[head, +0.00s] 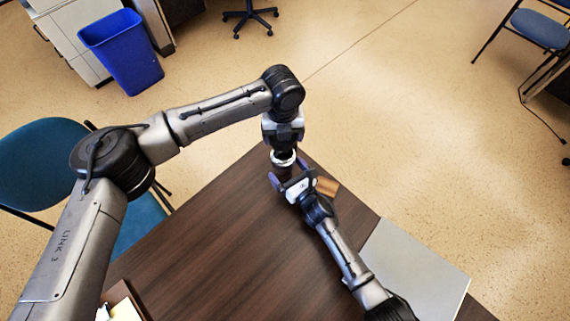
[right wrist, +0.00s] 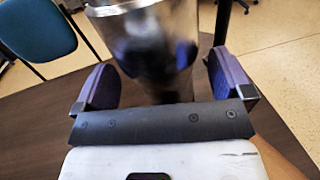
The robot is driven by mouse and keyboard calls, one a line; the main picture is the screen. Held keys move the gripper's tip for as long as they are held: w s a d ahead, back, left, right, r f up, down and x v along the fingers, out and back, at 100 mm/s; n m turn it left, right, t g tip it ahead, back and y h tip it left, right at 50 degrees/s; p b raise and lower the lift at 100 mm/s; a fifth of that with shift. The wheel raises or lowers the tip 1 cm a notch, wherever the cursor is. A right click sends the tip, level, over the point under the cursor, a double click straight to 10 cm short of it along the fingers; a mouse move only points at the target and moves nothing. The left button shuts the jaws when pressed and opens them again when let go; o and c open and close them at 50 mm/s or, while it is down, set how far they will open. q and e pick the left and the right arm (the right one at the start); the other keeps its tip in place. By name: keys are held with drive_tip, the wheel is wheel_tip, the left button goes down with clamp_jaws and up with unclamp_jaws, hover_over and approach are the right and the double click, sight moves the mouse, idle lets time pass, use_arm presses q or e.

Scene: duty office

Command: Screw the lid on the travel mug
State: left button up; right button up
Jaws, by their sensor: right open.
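The travel mug, a shiny silver cylinder (right wrist: 150,45), stands close in front of my right gripper in the right wrist view. My right gripper (right wrist: 162,72) is open, with one purple-padded finger on each side of the mug and gaps visible. In the head view the right gripper (head: 289,172) is at the far corner of the table. My left gripper (head: 283,143) is directly above the mug there, pointing down. Whether its jaws are open or shut is hidden. I cannot make out the lid, and the mug is mostly covered by the grippers.
The dark wooden table (head: 215,245) is mostly bare on the left. A small tan-brown item (head: 327,187) lies right of the right gripper. A flat grey panel (head: 415,270) is at the right edge. A box (head: 122,306) sits at the bottom left. A blue chair (head: 40,165) stands beside the table.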

drive_tip(key=shift+w+a, duration=0.1)
drive_tip(key=shift+w, duration=0.1)
drive_tip(key=c, duration=1.4)
use_arm(q)
drive_tip(key=shift+f, duration=2.55)
use_arm(e)
drive_tip(key=shift+o, duration=0.2)
